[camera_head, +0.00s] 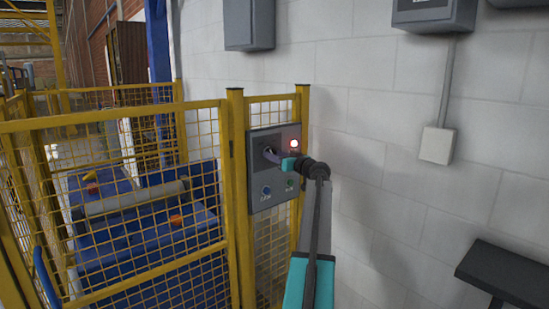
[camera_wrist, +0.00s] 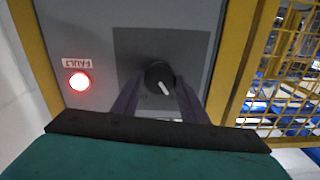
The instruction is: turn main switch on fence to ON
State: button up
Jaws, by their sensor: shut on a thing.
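The main switch is a round black knob (camera_wrist: 159,76) with a white pointer, on a grey control panel (camera_head: 260,178) fixed to the yellow fence. In the wrist view the pointer slants down and to the right. My gripper (camera_head: 272,155) reaches the panel from the right, and its two dark fingers are shut on the knob, one on each side. In the head view the fingers hide most of the knob. No ON or OFF marking is readable around it.
A red lamp (camera_wrist: 80,82) labelled FAULT glows beside the switch. A blue button (camera_head: 266,190) and a green button (camera_head: 290,184) sit lower on the panel. Yellow mesh fence (camera_head: 130,200) encloses a blue machine with a roller (camera_head: 135,198). A dark ledge (camera_head: 505,272) juts in at right.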

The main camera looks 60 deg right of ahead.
jog(key=shift+m+b, duration=0.5)
jog(key=shift+m, duration=6.2)
jog(key=o, duration=1)
jog(key=shift+o, duration=0.2)
jog(key=shift+s+a, duration=0.1)
jog(key=shift+s, duration=0.05)
